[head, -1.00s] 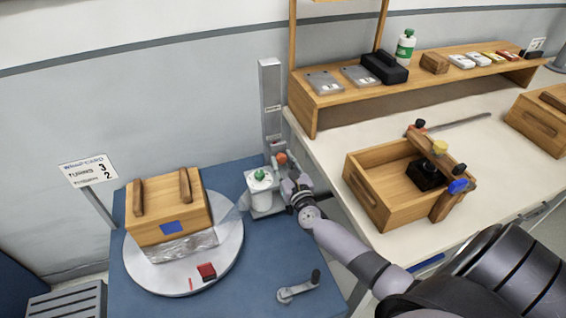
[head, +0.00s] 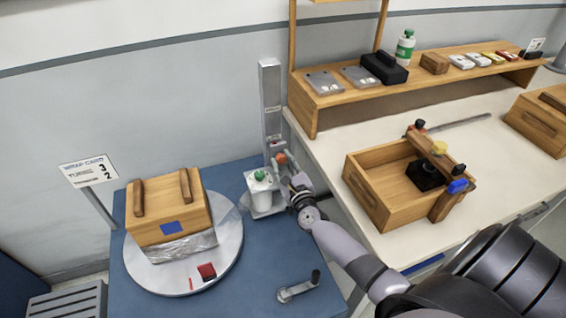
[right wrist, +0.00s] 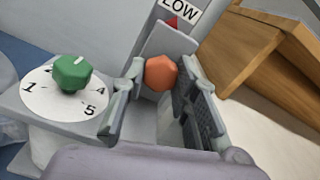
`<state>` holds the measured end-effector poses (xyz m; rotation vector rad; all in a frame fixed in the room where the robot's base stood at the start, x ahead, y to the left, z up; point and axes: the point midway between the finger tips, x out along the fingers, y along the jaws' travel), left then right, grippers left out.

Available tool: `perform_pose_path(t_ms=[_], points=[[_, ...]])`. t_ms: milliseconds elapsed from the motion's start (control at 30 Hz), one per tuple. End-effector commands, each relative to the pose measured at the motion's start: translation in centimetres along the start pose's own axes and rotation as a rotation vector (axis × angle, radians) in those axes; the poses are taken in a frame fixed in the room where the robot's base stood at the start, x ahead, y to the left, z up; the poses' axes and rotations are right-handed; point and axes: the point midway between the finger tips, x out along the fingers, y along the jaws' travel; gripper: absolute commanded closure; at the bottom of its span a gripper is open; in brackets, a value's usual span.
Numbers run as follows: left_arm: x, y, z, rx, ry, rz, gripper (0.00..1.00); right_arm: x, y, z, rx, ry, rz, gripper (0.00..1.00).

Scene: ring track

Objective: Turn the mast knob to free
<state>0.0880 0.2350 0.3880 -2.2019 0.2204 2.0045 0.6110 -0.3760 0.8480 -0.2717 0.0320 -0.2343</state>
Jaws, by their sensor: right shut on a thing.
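The orange mast knob (head: 281,157) sits on the front of the grey mast (head: 270,95), above the blue table. In the right wrist view the knob (right wrist: 161,73) lies between the two fingers of my right gripper (right wrist: 158,88). In the head view my right gripper (head: 285,172) reaches it from the lower right and partly hides the carriage. It is shut on the knob. A "LOW" label (right wrist: 180,9) with a red pointer (right wrist: 172,22) shows above the knob. My left gripper is not in view.
A green knob (right wrist: 72,72) on a numbered white dial (right wrist: 52,100) stands just left of the gripper. A turntable (head: 228,255) bears a wooden box (head: 150,222) wrapped low in film. A crank (head: 298,287) lies in front. The bench (head: 395,245) is at right.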

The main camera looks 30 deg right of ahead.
Motion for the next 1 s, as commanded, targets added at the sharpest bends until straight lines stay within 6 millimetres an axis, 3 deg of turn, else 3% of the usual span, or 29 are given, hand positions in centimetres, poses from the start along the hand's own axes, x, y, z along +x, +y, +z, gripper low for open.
perform_pose_path(t_ms=[1000], points=[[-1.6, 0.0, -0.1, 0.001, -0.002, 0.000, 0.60, 0.0, -0.1, 0.1, -0.969, 0.002, 0.001, 1.00]])
